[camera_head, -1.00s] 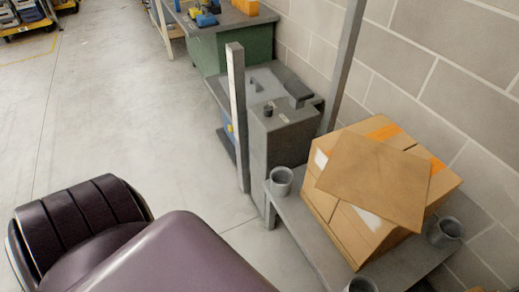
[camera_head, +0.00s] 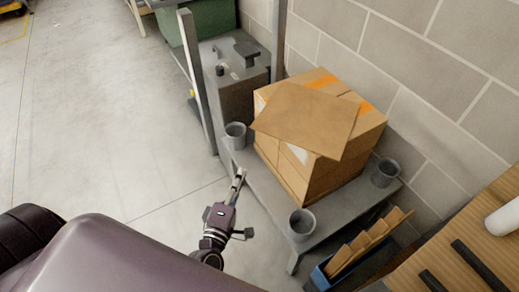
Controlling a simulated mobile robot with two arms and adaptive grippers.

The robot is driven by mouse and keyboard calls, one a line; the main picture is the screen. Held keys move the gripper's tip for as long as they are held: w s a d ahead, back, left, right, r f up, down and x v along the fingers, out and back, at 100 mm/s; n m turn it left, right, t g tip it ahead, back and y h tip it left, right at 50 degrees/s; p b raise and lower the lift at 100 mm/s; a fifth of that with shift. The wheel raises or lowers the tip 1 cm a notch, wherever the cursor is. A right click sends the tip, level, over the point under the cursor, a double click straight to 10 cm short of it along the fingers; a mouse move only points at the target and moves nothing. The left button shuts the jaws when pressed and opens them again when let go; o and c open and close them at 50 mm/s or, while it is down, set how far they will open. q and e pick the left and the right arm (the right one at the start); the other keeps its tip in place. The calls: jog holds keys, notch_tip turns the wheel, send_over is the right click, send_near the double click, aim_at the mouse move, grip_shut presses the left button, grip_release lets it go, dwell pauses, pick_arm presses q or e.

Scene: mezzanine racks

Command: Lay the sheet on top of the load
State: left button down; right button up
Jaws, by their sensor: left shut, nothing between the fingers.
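The load is a stack of brown cardboard boxes (camera_head: 350,150) with orange tape, on a low grey stand (camera_head: 262,185). The sheet, a flat brown square board (camera_head: 305,118), lies on top of the load. It is turned at an angle to the boxes, and its near corner reaches over the load's front edge. My left gripper (camera_head: 239,178) is shut and empty, in front of the stand, below and apart from the sheet. My right gripper is not in view.
Grey cups (camera_head: 302,223) stand at the stand's corners. A blue bin (camera_head: 322,277) with cardboard pieces and a wooden bench top (camera_head: 465,245) are at the right. A grey post (camera_head: 197,85) and block wall (camera_head: 430,70) stand behind. Floor at left is clear.

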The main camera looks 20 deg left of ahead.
aim_at(280, 130)
pick_arm(q)
jog(key=shift+n+y, duration=0.4)
jog(key=shift+n, duration=0.3)
jog(key=w, duration=0.4)
jog(key=w+r+p, duration=0.1)
jog(key=w, duration=0.3)
jog(key=w+r+p, duration=0.1)
jog(key=w, duration=0.3)
jog(key=shift+a, duration=0.25)
jog(key=shift+w+d, duration=0.4)
jog(key=shift+w, duration=0.1)
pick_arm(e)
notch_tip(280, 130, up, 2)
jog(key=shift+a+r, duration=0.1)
pick_arm(q)
jog(key=w+d, duration=0.1)
jog(key=w, duration=0.1)
jog(key=w+d+b, duration=0.1)
jog(key=w+d, duration=0.3)
jog(key=shift+w+b, duration=0.2)
jog(key=shift+b, duration=0.2)
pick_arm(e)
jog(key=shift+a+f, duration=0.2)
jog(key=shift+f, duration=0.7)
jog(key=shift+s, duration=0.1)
